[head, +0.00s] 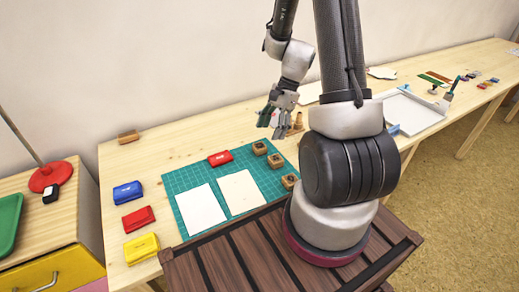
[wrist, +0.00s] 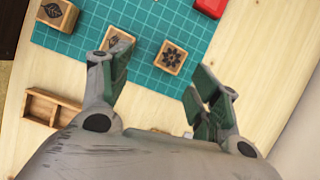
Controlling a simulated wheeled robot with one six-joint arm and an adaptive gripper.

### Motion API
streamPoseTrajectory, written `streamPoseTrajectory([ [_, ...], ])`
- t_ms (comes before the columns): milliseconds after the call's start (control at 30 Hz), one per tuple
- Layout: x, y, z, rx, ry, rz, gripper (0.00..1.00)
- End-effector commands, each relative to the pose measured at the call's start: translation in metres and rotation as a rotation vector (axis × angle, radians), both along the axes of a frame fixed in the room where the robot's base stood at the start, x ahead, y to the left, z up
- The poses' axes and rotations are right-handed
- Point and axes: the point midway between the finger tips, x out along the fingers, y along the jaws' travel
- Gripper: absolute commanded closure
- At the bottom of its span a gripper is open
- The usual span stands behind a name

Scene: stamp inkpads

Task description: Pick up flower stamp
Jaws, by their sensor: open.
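The flower stamp (wrist: 171,57) is a small wooden block with a dark flower on top. In the wrist view it lies just beyond and between my fingertips, not touched by them. In the head view it appears to be the stamp (head: 259,148) nearest the red inkpad on the green mat (head: 185,181). My gripper (wrist: 154,72) is open and empty. In the head view my gripper (head: 272,116) hangs above the table, behind the stamps. A leaf stamp (wrist: 118,40) sits close to the left finger, partly hidden by it. Another leaf stamp (wrist: 58,13) lies farther left.
A red inkpad (head: 220,158) and two white sheets (head: 201,209) lie on the mat. Blue (head: 128,192), red (head: 138,218) and yellow (head: 141,248) inkpads stand left of it. A wooden open box (wrist: 52,108) sits left of my gripper. A white tray (head: 413,110) is farther right.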

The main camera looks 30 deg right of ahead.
Motion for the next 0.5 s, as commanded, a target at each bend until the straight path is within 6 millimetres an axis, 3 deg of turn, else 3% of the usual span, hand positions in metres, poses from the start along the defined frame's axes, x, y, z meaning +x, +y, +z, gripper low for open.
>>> streamPoseTrajectory([
  [33, 0.011, 0.000, 0.004, -0.005, -0.009, -0.077, 0.38],
  [167, 0.016, 0.000, 0.002, -0.011, 0.014, -0.193, 0.38],
  [500, 0.015, 0.016, -0.032, -0.012, 0.026, -0.211, 0.38],
])
